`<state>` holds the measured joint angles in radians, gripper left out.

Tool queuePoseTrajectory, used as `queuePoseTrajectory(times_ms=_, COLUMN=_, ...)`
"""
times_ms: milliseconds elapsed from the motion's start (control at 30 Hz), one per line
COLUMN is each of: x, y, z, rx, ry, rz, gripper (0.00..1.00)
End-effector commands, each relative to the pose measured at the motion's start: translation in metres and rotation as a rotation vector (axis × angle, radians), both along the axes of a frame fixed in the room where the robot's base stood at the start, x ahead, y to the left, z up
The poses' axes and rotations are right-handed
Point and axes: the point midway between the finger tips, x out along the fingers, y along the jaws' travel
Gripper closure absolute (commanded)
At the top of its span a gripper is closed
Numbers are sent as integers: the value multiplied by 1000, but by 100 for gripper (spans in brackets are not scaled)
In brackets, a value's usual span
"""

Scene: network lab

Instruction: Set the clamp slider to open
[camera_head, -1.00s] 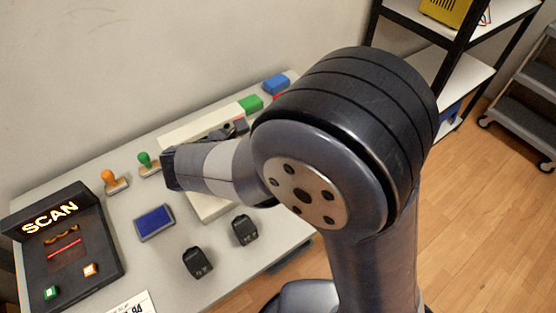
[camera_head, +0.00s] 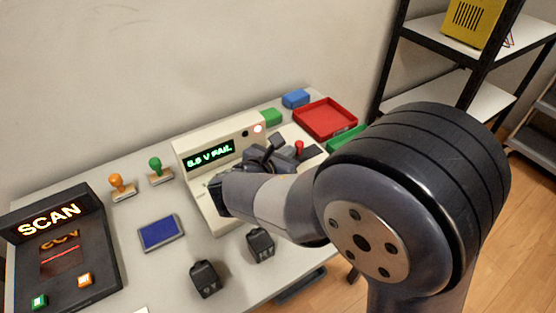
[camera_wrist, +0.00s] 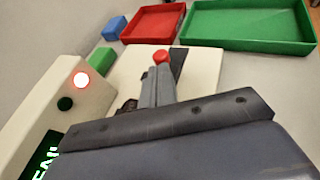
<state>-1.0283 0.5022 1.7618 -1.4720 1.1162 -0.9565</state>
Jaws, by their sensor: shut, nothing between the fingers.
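A cream tester (camera_head: 190,158) stands at the back of the table with a green display that reads as a voltage and FAIL, and a lit red lamp (camera_wrist: 81,80). Its flat cream bed (camera_wrist: 206,66) reaches to the right. A red knob (camera_head: 299,147), likely the clamp slider's handle, stands on the bed at a dark slot; it also shows in the wrist view (camera_wrist: 161,57). My gripper (camera_head: 276,146) is shut and empty over the bed, left of the knob. In the wrist view the fingers point at the knob and overlap its base; I cannot tell whether they touch.
A red tray (camera_head: 325,118) and a green tray (camera_head: 346,137) lie beyond the bed. Green (camera_head: 271,117) and blue (camera_head: 295,98) blocks sit behind the tester. Two stamps, a blue pad (camera_head: 160,232), two black pieces and a scan station (camera_head: 62,250) occupy the left and front.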

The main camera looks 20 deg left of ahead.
Motion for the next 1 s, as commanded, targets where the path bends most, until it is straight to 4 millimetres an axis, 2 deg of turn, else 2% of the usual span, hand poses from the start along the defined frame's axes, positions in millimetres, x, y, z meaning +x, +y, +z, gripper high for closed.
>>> queuePoseTrajectory(times_ms=200, x=16, y=-4, z=-6, rx=0, ry=0, rz=-1, gripper=100)
queuePoseTrajectory(times_ms=567, x=18, y=-4, z=-7, rx=1, ry=0, rz=0, gripper=100)
queuePoseTrajectory(times_ms=800, x=34, y=-14, z=-7, rx=0, ry=0, rz=-3, gripper=100)
queuePoseTrajectory(times_ms=1000, x=35, y=-15, z=-6, rx=-1, ry=-4, rz=-4, gripper=100)
